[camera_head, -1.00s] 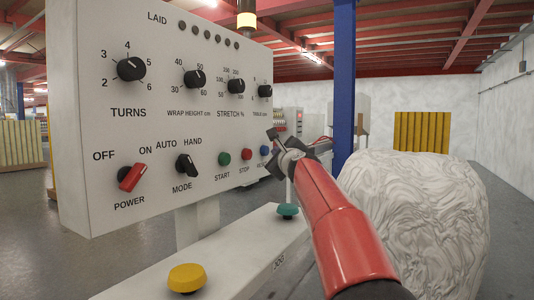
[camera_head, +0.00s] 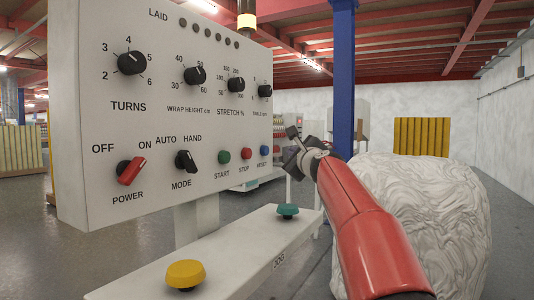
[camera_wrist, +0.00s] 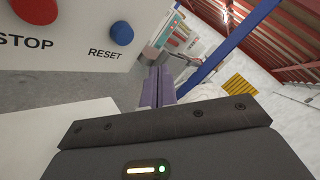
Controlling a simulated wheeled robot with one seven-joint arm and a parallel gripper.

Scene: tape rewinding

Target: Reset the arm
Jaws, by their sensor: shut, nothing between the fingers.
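My gripper (camera_head: 294,148) is at the end of my red arm, right of the control panel (camera_head: 100,75) and clear of it in the head view. In the wrist view the fingers (camera_wrist: 158,88) are shut together with nothing between them. The blue RESET button (camera_head: 263,151) is on the panel's lower right, left of the gripper; it also shows in the wrist view (camera_wrist: 122,35), apart from the fingers. The red STOP button (camera_head: 246,154) and green START button (camera_head: 223,156) sit left of it. The POWER knob (camera_head: 131,171) is red and the MODE knob (camera_head: 186,161) is black.
A white ledge (camera_head: 230,250) below the panel carries a yellow button (camera_head: 185,274) and a teal button (camera_head: 288,210). A large white wrapped bundle (camera_head: 430,215) stands at the right behind my arm. A blue post (camera_head: 343,80) rises behind the gripper.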

